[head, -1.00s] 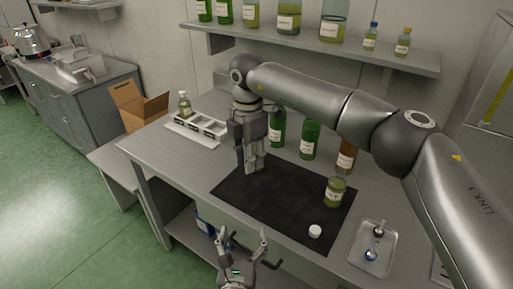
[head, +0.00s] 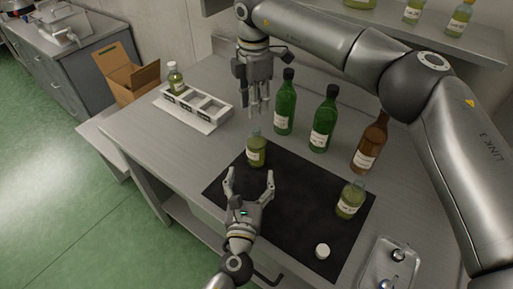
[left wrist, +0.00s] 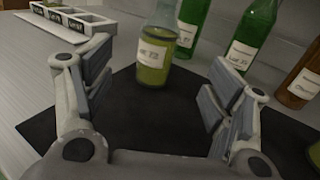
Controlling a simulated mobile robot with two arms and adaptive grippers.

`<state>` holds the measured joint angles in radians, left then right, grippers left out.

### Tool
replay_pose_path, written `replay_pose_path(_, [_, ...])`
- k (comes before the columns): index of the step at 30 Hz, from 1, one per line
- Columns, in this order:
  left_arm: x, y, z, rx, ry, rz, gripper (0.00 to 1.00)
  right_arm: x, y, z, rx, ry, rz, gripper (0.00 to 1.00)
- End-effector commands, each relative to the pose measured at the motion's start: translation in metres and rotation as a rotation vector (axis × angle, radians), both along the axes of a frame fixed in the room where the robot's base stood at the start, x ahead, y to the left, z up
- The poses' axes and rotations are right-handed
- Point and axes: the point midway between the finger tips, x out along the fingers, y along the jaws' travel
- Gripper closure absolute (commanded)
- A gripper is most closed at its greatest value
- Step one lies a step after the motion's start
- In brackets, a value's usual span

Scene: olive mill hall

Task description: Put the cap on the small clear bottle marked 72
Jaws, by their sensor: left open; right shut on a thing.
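A small clear bottle (head: 256,151) with yellow-green liquid stands upright on the black mat; in the left wrist view its label seems to read 72 (left wrist: 154,55). Its mouth looks uncapped. A white cap (head: 322,251) lies on the mat's front right part. My left gripper (head: 249,176) is open and empty, low over the mat in front of the bottle, its fingers pointing at it and apart from it. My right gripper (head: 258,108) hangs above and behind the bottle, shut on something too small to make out.
A second small bottle (head: 350,199) stands on the mat (head: 292,205) at right. Green bottles (head: 285,108) and a brown bottle (head: 370,142) stand behind. A white rack (head: 215,120) is at left; a metal tray (head: 372,272) is at front right.

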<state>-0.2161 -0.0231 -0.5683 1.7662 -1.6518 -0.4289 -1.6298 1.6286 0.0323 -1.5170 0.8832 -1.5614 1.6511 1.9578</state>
Motion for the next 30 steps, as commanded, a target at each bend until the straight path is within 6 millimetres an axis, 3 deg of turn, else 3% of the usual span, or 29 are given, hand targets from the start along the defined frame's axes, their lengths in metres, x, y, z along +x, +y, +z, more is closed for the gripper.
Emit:
replay_pose_path(8, [0.02,-0.002,0.001,0.0,-0.003,0.002,0.22,0.0,0.0,0.0,0.0,0.0,-0.001,0.81])
replay_pose_path(21, [0.098,-0.012,0.001,0.002,-0.002,0.001,0.22,0.0,0.0,0.0,0.0,0.0,0.0,0.81])
replay_pose_path(30, [0.119,-0.015,0.001,0.0,-0.001,0.0,0.22,0.0,0.0,0.0,0.0,0.0,0.0,0.81])
